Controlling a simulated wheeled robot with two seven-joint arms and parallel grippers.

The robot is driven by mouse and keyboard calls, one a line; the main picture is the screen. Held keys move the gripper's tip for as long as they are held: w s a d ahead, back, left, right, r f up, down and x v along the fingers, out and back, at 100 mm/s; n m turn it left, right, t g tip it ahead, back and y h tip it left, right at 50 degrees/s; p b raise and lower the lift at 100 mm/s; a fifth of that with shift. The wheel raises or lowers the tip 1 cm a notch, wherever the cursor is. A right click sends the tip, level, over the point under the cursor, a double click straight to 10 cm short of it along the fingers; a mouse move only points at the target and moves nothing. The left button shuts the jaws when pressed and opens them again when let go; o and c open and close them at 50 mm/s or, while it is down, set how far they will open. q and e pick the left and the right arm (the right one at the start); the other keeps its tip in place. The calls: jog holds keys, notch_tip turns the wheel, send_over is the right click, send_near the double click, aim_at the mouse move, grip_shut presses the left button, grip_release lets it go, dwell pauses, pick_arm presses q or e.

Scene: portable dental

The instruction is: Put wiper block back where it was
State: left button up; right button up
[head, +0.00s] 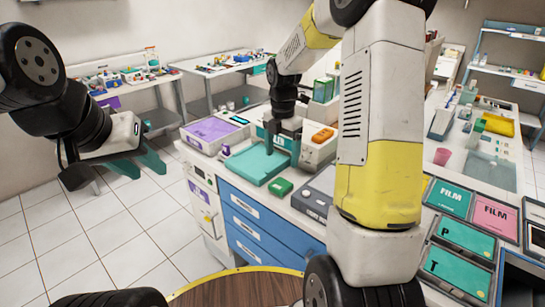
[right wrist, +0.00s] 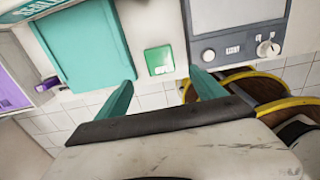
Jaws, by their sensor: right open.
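A small green block (head: 280,187) with a pale label, which may be the wiper block, lies on the white counter. In the right wrist view the green block (right wrist: 159,60) is beyond the gap between my right fingertips, apart from both. My right gripper (right wrist: 162,80) is open and empty; in the head view it (head: 281,150) is above the counter by the teal tray (head: 255,165), its fingers hard to make out. My left gripper (head: 139,164) is open and empty over the floor at left.
A grey device (head: 314,197) with a knob stands right of the green block. A purple-topped box (head: 212,131) and a white unit with an orange top (head: 322,136) stand behind. Film boxes (head: 450,198) lie at right. The floor at left is clear.

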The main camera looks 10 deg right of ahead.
jog(key=s+r+m+t, duration=0.3)
jog(key=s+r+m, duration=0.8)
jog(key=r, duration=0.2)
jog(key=s+a+r+m+t+y, duration=0.2)
jog(key=s+r+m+t, duration=0.1)
jog(key=s+m, duration=1)
jog(key=shift+m, duration=0.5)
jog(key=shift+s+a, duration=0.1)
